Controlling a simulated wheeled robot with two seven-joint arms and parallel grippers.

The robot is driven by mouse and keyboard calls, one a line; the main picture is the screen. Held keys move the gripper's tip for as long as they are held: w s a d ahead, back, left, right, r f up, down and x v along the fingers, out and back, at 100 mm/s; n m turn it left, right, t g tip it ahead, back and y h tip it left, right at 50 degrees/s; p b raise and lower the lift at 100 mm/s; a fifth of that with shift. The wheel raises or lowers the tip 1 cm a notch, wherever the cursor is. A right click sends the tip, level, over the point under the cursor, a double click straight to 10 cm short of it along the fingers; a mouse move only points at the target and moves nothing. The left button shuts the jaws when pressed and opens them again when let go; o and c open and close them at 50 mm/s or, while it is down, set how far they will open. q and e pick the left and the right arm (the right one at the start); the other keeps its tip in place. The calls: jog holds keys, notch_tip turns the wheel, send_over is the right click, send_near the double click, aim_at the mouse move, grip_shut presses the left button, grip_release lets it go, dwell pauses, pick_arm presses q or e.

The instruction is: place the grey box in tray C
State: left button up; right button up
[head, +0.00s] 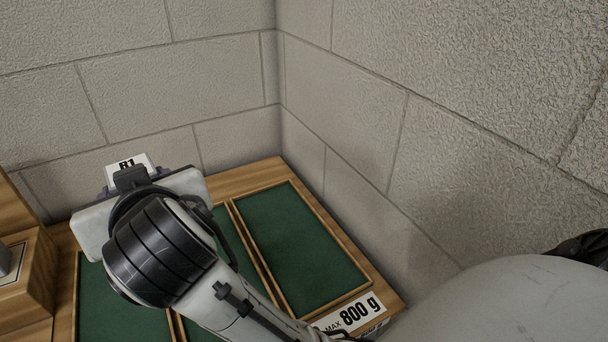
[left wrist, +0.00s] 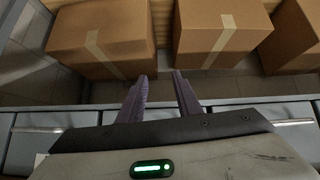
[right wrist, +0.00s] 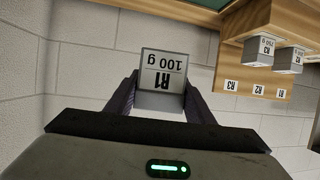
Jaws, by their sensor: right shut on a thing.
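The grey box (right wrist: 162,75), marked R1 and 100 g, is between the fingers of my right gripper (right wrist: 160,98), which is shut on it. In the head view the top of the box (head: 128,161) shows beyond the right gripper (head: 145,183), above the back of the green-lined trays; the arm hides its lower part. The right-hand tray (head: 300,245) is empty where seen. The other trays are partly hidden, and no tray letter is readable. My left gripper (left wrist: 161,98) is open and empty, away from the trays.
A MAX 800 g label (head: 352,313) is on the front edge. Stone walls (head: 370,130) close off the back and right. A wooden stand (right wrist: 262,62) holds two other grey boxes (right wrist: 259,50). Cardboard boxes (left wrist: 222,35) stand ahead of my left gripper.

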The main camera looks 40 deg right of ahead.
jog(key=w+d+f+m+g+h+b, duration=0.1)
jog(key=w+d+f+m+g+h, duration=0.1)
jog(key=d+f, duration=0.3)
jog(key=w+d+f+m+g+h+b, duration=0.1)
jog(key=d+f+m+h, duration=0.3)
jog(key=d, duration=0.8)
jog(key=w+d+f+m+g+h+b, duration=0.1)
jog(key=w+d+f+m+g+h, duration=0.2)
jog(key=d+f, duration=0.4)
jog(key=shift+w+d+f+m+h, duration=0.15)
jog(key=shift+d+m+h, duration=0.15)
jog(key=shift+d+m, duration=0.25)
jog(key=shift+w+d+f+m+h, duration=0.15)
jog(key=shift+d+m+h, duration=0.2)
jog(key=shift+d, duration=0.4)
notch_tip(320, 180, down, 4)
jog(key=shift+f, duration=0.15)
jog(key=shift+f, duration=0.2)
jog(key=o, duration=1.3)
jog(key=shift+a, duration=0.1)
